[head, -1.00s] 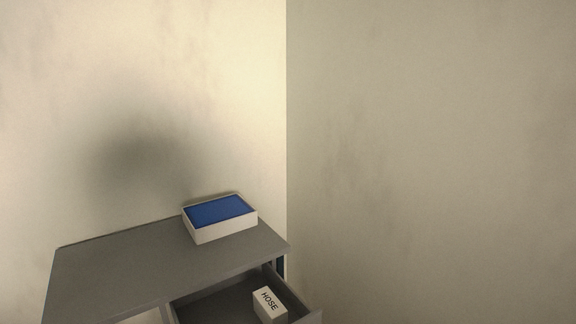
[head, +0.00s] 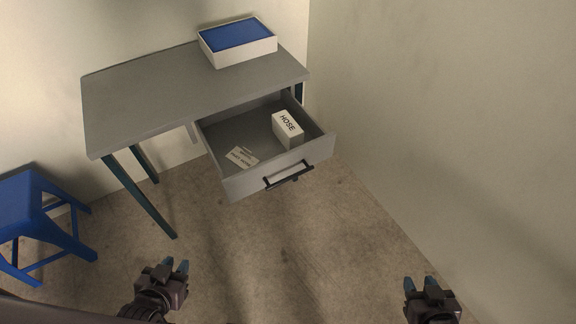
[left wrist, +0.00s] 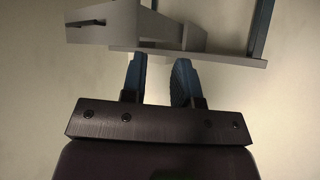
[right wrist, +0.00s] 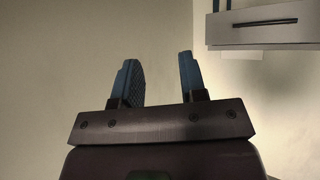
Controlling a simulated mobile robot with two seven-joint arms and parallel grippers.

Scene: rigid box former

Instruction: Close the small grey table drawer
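The small grey table (head: 180,92) stands in the corner. Its grey drawer (head: 232,188) is pulled out towards me, with a dark bar handle (head: 290,177) on its front. A white box marked HOSE (head: 287,128) and a flat printed card (head: 242,156) lie inside. The drawer front also shows in the right wrist view (right wrist: 265,36). My left gripper (head: 176,265) is open and empty, below and left of the drawer in the head view. My right gripper (head: 421,284) is open and empty, below and right of it. Neither touches the drawer.
A white box with a blue top (head: 237,42) sits on the table's back right. A blue stool (head: 35,218) stands at the left. The right wall (head: 450,110) is close to the drawer's right side. The floor (head: 300,250) before the drawer is clear.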

